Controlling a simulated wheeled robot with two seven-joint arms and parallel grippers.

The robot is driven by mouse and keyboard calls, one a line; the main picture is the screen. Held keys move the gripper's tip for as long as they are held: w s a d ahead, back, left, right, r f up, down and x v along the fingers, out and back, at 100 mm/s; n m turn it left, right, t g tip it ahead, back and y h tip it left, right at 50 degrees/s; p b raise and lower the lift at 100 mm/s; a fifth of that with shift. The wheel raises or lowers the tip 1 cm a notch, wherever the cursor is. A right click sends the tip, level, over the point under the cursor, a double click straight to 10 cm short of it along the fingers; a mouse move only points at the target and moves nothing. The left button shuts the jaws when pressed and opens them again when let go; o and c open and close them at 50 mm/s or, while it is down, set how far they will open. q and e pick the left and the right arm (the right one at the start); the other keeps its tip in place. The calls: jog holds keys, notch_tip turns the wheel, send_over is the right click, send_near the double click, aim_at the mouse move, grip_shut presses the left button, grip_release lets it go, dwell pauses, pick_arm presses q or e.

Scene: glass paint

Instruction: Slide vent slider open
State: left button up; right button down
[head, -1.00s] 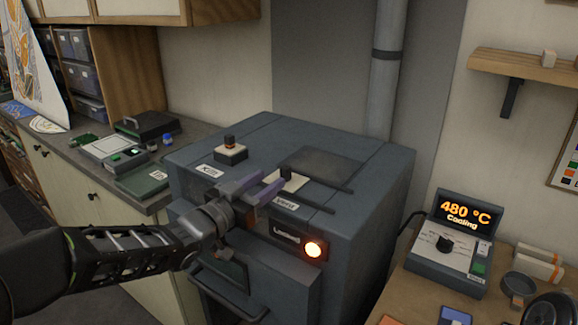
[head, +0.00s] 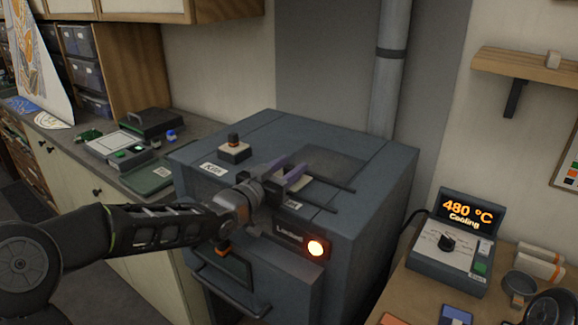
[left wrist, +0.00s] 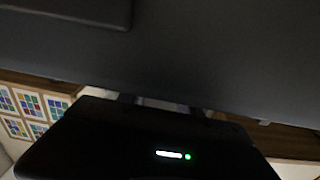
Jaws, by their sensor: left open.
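The vent slider (head: 308,184) is on top of the dark blue-grey kiln (head: 375,185). Its pale block shows beside my fingers, between two thin dark rails (head: 330,183); its knob is largely hidden by my gripper. A square dark-grey patch (head: 335,160) lies behind it on the kiln top. My left gripper (head: 291,173) is open, its purple fingers apart at the slider block. I cannot tell whether they touch it. The left wrist view shows mostly dark surfaces close up, without clear fingers or slider. My right gripper is not in view.
A small knob block (head: 235,150) by the Kiln label stands on the kiln's left top. A flue pipe (head: 390,70) rises behind. A controller (head: 455,240) reading 480 °C Cooling stands on the right table.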

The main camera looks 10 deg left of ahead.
pick_arm(q)
jog(key=shift+c, duration=0.2)
grip_shut()
dwell(1.1)
